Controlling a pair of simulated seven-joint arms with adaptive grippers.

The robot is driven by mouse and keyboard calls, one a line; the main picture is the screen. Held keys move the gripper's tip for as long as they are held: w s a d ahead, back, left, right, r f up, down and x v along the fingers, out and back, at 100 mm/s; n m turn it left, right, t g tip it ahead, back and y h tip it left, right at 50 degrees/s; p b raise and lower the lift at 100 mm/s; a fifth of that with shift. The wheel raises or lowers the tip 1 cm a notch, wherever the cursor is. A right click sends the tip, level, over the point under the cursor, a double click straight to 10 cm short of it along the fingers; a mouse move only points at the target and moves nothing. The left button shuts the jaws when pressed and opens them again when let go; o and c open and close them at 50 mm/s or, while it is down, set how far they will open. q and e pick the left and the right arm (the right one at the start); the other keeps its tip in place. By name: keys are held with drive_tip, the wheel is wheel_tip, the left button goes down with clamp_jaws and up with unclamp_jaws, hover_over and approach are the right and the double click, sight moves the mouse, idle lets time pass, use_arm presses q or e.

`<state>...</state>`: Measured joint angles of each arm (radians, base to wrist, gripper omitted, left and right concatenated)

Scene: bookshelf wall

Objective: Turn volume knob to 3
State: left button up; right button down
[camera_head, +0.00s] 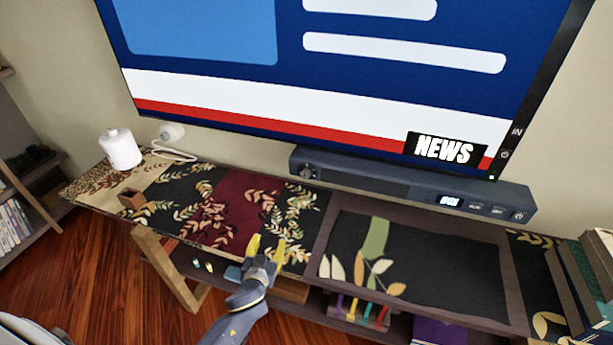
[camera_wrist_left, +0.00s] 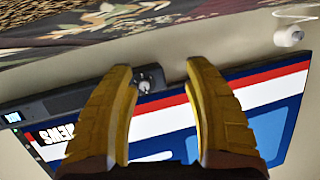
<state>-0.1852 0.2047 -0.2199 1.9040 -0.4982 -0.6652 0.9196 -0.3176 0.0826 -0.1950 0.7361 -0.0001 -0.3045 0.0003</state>
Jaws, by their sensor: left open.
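The volume knob (camera_head: 308,172) is a small round dark knob at the left end of the dark soundbar (camera_head: 380,187) below the television. In the left wrist view, which is upside down, the knob (camera_wrist_left: 150,79) shows between my yellow fingers, beyond their tips. Its number setting is too small to read. My left gripper (camera_head: 267,246) is open and empty over the front of the patterned console, apart from the knob and nearer to me. My right gripper is in neither view.
The television (camera_head: 320,70) stands above the soundbar, showing a news picture. A white cylinder (camera_head: 121,149) and a small brown box (camera_head: 132,200) sit at the console's left. Books (camera_head: 590,270) stand at the right. The console top between gripper and soundbar is clear.

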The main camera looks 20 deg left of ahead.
sight(304, 176)
use_arm(q)
drive_tip(key=w+d+r+n+t+h, duration=0.2)
drive_tip(key=w+d+r+t+h, duration=0.15)
drive_tip(key=w+r, duration=0.55)
drive_tip(key=shift+y, duration=0.25)
drive_tip(key=w, duration=1.1)
drive_tip(key=w+d, duration=0.1)
drive_tip(key=w, duration=0.4)
drive_tip(key=shift+w+f, duration=0.2)
drive_tip(key=shift+f, duration=0.1)
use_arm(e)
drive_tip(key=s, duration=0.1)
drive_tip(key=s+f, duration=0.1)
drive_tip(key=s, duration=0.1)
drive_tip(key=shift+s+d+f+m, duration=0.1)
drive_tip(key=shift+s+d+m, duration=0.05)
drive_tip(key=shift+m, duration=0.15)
use_arm(q)
drive_tip(key=shift+o, duration=0.2)
clamp_jaws()
